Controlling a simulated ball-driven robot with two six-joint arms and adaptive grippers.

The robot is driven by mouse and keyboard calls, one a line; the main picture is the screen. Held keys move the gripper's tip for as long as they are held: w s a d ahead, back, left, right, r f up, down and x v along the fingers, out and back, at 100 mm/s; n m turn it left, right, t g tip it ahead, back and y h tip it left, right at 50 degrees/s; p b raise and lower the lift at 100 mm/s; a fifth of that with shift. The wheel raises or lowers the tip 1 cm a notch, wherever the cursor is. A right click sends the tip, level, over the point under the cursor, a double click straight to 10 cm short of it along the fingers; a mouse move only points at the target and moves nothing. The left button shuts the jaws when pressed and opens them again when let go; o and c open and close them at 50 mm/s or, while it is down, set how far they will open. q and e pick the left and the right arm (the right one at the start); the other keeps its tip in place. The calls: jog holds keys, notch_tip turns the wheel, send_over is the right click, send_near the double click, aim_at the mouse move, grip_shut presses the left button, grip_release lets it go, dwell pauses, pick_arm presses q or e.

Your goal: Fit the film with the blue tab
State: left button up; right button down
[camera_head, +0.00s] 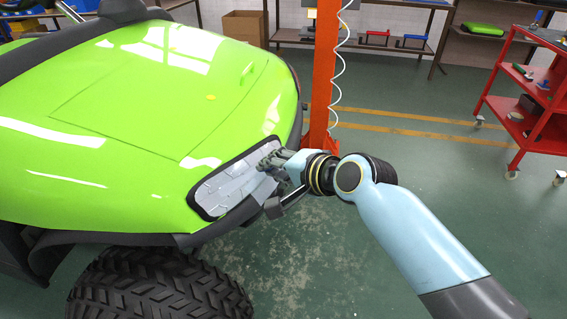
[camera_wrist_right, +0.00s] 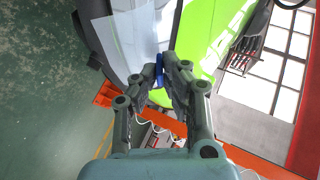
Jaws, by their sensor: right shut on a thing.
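My right gripper (camera_head: 270,163) is at the upper right end of the headlight (camera_head: 212,200) on the green cart's front corner. In the right wrist view, my right gripper (camera_wrist_right: 166,68) is shut on the blue tab (camera_wrist_right: 159,66), which shows between the fingertips. A pale, slightly see-through film (camera_wrist_right: 125,38) lies beside the tab over the headlight area. Whether the film touches the headlight all over, I cannot tell. In the head view the fingers hide the tab. My left gripper is not in view.
The green hood (camera_head: 140,90) fills the left, above a black tire (camera_head: 160,290). An orange post (camera_head: 324,70) stands behind my gripper. A red trolley (camera_head: 545,110) stands at the far right and a cardboard box (camera_head: 245,27) at the back.

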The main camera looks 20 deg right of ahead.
aim_at(245, 170)
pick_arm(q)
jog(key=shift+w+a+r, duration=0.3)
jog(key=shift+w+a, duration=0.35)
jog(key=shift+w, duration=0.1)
pick_arm(e)
jog(key=d+m+t+h, duration=0.1)
jog(key=d+f+m+t+h, duration=0.1)
jog(key=m, duration=0.1)
jog(key=shift+f, duration=0.1)
jog(key=shift+a+t, duration=0.1)
jog(key=shift+t, duration=0.2)
jog(key=w, duration=0.1)
jog(key=w+a+f, duration=0.1)
jog(key=shift+w+a, duration=0.3)
jog(key=shift+w+a+f+b, duration=0.2)
jog(key=shift+w+a+b, duration=0.15)
jog(key=shift+w, duration=0.15)
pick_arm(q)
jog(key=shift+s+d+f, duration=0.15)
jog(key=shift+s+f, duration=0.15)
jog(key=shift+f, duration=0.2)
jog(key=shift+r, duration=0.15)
pick_arm(e)
jog(key=shift+r, duration=0.1)
